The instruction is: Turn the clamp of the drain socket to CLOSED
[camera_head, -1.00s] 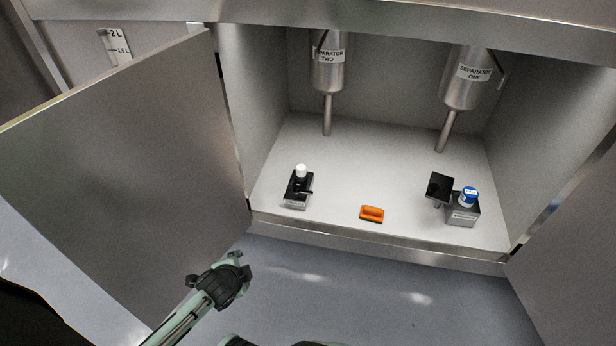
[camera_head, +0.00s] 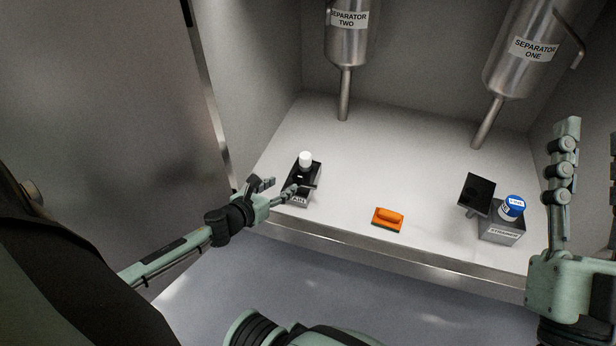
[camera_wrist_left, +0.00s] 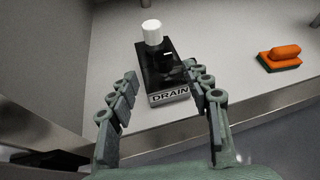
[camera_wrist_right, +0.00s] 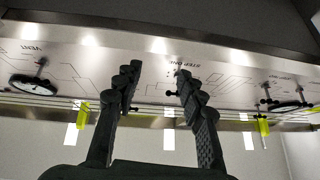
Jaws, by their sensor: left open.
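The drain socket (camera_head: 303,178) is a black block with a white-capped top on the left of the cabinet floor. Its label reads DRAIN in the left wrist view (camera_wrist_left: 168,96), where a small black clamp lever with a pale mark shows below the white cap (camera_wrist_left: 152,30). My left gripper (camera_head: 279,189) is open at the front of the socket; in the left wrist view its fingers (camera_wrist_left: 165,90) stand either side of the labelled front. Whether they touch it I cannot tell. My right gripper (camera_wrist_right: 155,85) is open and empty, raised at the right, facing a panel with gauges.
An orange sponge (camera_head: 387,218) lies mid-floor. The strainer block (camera_head: 501,230) with a blue cap and a black plate (camera_head: 476,194) stand at right. Separator two (camera_head: 349,35) and separator one (camera_head: 528,50) hang above. An open cabinet door (camera_head: 100,110) is at left.

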